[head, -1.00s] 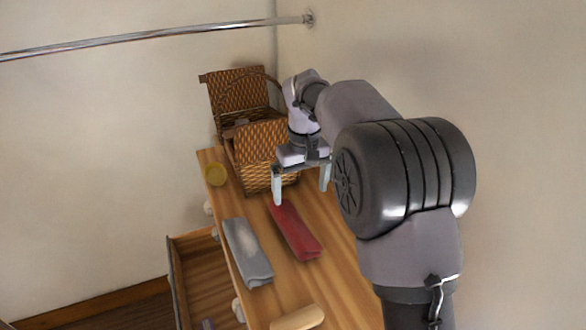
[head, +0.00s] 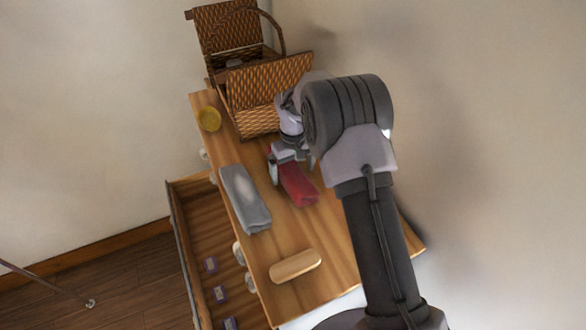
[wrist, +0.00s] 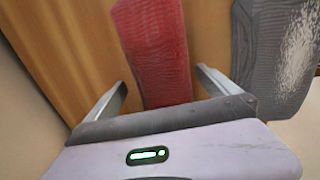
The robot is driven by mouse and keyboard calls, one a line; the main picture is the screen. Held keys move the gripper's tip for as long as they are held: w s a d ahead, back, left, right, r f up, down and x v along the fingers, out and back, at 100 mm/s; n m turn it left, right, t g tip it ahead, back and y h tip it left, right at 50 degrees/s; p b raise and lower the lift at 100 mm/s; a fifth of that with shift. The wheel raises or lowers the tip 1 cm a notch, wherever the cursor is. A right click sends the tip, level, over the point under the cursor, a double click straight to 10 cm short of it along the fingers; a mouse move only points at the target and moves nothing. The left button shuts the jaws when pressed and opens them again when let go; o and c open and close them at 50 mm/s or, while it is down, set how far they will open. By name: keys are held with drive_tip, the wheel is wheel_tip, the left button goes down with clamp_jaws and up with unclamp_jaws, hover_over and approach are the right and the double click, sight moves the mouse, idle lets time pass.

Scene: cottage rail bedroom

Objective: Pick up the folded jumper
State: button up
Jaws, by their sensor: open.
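A folded red knitted garment (head: 298,186) lies lengthwise on the wooden top, and it also shows in the wrist view (wrist: 155,45). A folded grey garment (head: 245,200) with a pale patch lies to its left; in the wrist view it is on the right (wrist: 270,50). I cannot tell from looks alone which is the jumper. My gripper (head: 292,170) is open and empty above the red garment's far end. In the wrist view its fingers (wrist: 162,80) stand on either side of the red garment. My arm hides part of it in the head view.
A wicker basket (head: 255,115) with its lid raised stands just behind my gripper. A yellow round thing (head: 209,118) is at the far left corner. A wooden oblong thing (head: 295,265) lies nearer. An open drawer (head: 205,230) holding small purple items juts out left.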

drive_tip(key=shift+w+f, duration=0.45)
drive_tip(key=shift+w, duration=0.05)
drive_tip(key=shift+s+r, duration=0.2)
drive_tip(key=shift+s, duration=0.15)
drive_tip(key=c, duration=0.4)
drive_tip(key=shift+w, duration=0.1)
drive_tip(key=c, duration=1)
